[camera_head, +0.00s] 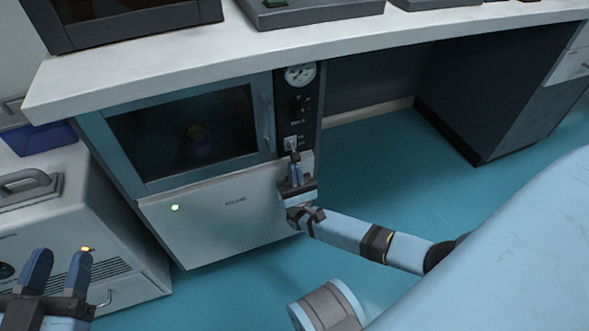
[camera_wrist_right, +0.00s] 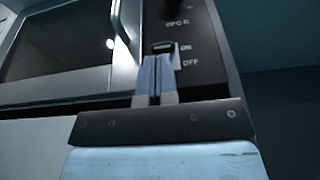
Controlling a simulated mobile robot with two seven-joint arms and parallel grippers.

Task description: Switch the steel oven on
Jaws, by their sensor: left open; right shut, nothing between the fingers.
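The steel oven (camera_head: 155,186) stands under the white bench, with its glass door shut. A dark control panel with a round gauge (camera_head: 299,75) runs down its right side. Low on the panel is a rocker switch (camera_head: 291,142), marked ON and OFF; it also shows in the right wrist view (camera_wrist_right: 163,46). My right gripper (camera_head: 294,157) is shut and empty, its fingertips at or just below the switch; contact cannot be told. In the right wrist view the fingertips (camera_wrist_right: 158,60) partly cover the switch, so its position is unclear. My left gripper (camera_head: 58,262) is open and empty, lower left.
A green light (camera_head: 175,208) glows on the oven's lower front. The vertical door handle (camera_head: 266,122) is just left of the panel. A white unit (camera_head: 75,225) stands left of the oven. Open floor (camera_head: 380,150) lies to the right.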

